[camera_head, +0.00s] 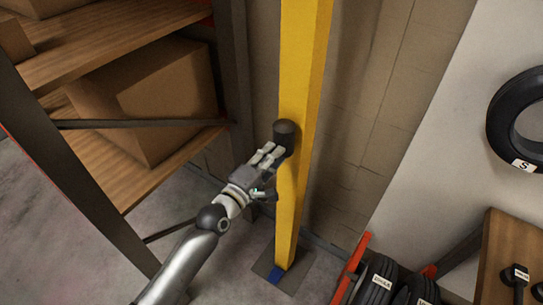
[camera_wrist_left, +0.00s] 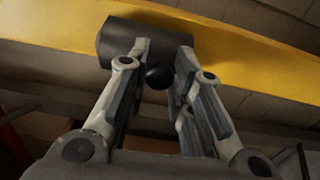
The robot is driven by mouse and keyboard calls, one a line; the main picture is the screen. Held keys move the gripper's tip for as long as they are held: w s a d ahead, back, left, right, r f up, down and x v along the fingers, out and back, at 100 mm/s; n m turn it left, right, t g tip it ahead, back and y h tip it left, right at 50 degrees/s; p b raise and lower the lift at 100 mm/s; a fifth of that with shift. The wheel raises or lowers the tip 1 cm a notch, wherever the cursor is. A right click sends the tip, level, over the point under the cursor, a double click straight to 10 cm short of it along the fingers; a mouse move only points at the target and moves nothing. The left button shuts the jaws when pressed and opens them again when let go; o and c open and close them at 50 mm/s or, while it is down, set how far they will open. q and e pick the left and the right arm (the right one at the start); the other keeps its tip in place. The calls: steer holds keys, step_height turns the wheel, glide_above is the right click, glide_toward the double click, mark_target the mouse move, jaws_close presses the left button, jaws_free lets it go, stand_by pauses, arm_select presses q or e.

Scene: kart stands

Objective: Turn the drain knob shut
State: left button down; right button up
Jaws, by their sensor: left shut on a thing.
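The drain knob (camera_head: 286,132) is a dark, round-ended piece on the side of a yellow post (camera_head: 306,60). In the left wrist view, a dark cylinder (camera_wrist_left: 118,42) lies against the yellow post (camera_wrist_left: 235,55), and a small black ball (camera_wrist_left: 159,77) shows between the fingers. My left gripper (camera_head: 272,157) reaches the knob from below left; it also shows in the left wrist view (camera_wrist_left: 162,56). Its fingers are shut on the knob, one on each side. The fingertips hide part of it, and I see no mark of its turn angle. My right gripper is out of view.
A shelf rack with wooden boards (camera_head: 95,50) and a cardboard box (camera_head: 150,95) stands close on the left. Tires (camera_head: 378,284) on a red rack are at lower right, and a wooden table (camera_head: 505,255) is beyond. A tire (camera_head: 522,118) hangs on the wall.

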arm_select(q)
steer(key=shift+f+m+p, duration=0.15)
steer(key=shift+m+p, duration=0.05)
steer(key=shift+m, duration=4.35)
steer(key=shift+f+m+p, duration=0.15)
steer(key=shift+m+p, duration=0.05)
steer(key=shift+m, duration=4.35)
steer(key=shift+a, duration=0.1)
steer(key=c, duration=1.3)
jaws_free()
steer(key=shift+r, duration=0.1)
steer(key=v, duration=1.2)
steer(key=shift+w, duration=0.1)
